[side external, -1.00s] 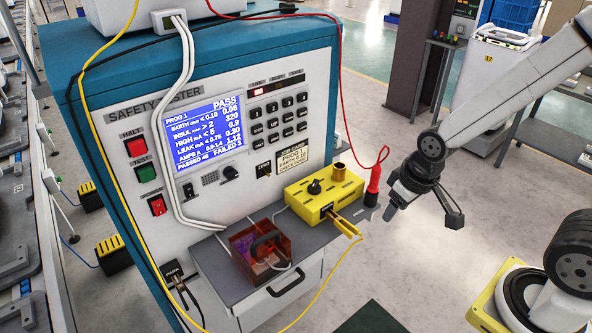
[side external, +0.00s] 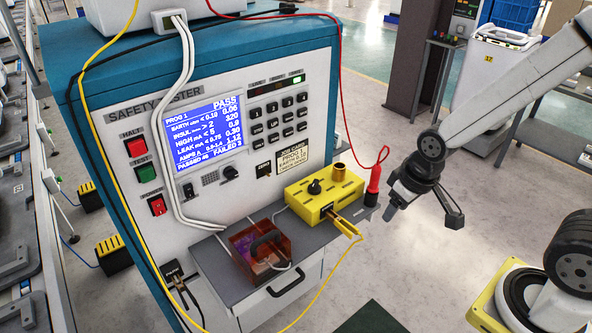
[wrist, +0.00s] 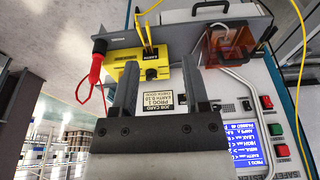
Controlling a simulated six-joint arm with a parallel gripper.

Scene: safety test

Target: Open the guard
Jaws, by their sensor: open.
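The guard (side external: 244,246) is a see-through reddish-brown box cover with a dark handle on top. It sits closed on the left part of the grey shelf of the safety tester, with purple and pale parts dimly visible inside. It also shows in the wrist view (wrist: 219,48), at the upper right. My gripper (side external: 425,208) is open and empty, out to the right of the shelf, apart from the guard. In the wrist view its two dark fingers (wrist: 157,92) stand apart, with the job card seen between them.
A yellow box (side external: 311,198) with a knob and brass post stands on the shelf right of the guard. A red probe (side external: 374,180) stands at the shelf's right end, its red lead looping above. White cables and a yellow lead run around the shelf. The screen (side external: 204,132) reads PASS.

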